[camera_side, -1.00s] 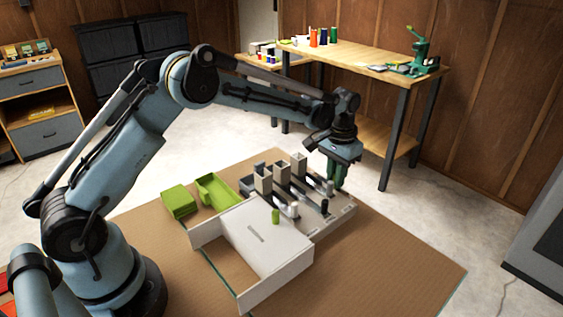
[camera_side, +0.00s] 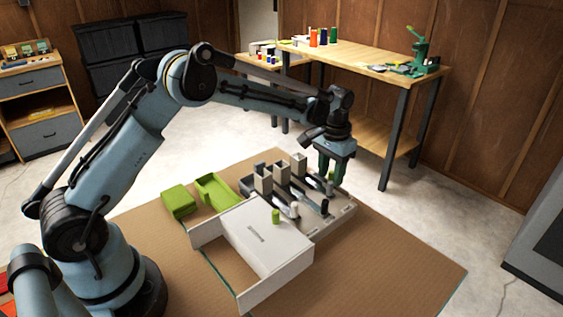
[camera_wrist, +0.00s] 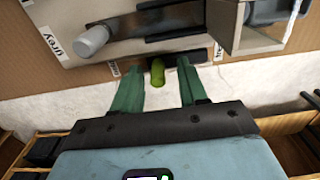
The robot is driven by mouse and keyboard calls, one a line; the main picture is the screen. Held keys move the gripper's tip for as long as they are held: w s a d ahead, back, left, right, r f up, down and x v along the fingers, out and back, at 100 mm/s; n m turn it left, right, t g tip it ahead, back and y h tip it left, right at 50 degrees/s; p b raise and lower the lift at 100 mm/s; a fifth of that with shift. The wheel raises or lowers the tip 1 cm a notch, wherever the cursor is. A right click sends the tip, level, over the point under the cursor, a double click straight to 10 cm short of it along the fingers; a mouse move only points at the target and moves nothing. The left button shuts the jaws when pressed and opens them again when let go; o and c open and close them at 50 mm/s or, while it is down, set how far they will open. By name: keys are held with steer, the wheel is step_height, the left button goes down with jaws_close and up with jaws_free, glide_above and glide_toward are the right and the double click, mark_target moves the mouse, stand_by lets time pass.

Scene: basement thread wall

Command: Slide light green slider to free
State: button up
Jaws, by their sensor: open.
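The light green slider (camera_wrist: 157,72) is a small rounded knob in the wrist view, at the edge of the grey slider panel (camera_wrist: 120,8). My gripper (camera_wrist: 160,76) is open, with one green finger on each side of the knob. A gap shows between the knob and each finger. In the side view my gripper (camera_side: 332,174) points down over the far right part of the panel, and the knob shows small and partly hidden between the fingers. A label to the right of the knob is partly hidden and hard to read.
A grey knob (camera_wrist: 92,40) stands beside a "grey" label. Square upright posts (camera_side: 281,173) rise from the panel. A white box (camera_side: 265,240) with a green peg (camera_side: 276,216) stands in front, and green trays (camera_side: 215,188) lie left. The brown mat (camera_side: 390,260) is clear at right.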

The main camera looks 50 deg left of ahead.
mark_target(331, 171)
steer(key=shift+r, duration=3)
steer(key=shift+r, duration=0.1)
steer(key=shift+r, duration=1.9)
steer(key=s+r+t, duration=0.4)
steer(key=s+r, duration=0.3)
steer(key=s, duration=0.5)
steer(key=s+f+t, duration=0.3)
steer(key=s+f, duration=0.2)
steer(key=s, duration=0.6)
steer(key=shift+s+a+f, duration=0.15)
steer(key=shift+s+a, duration=0.05)
steer(key=shift+a, duration=0.1)
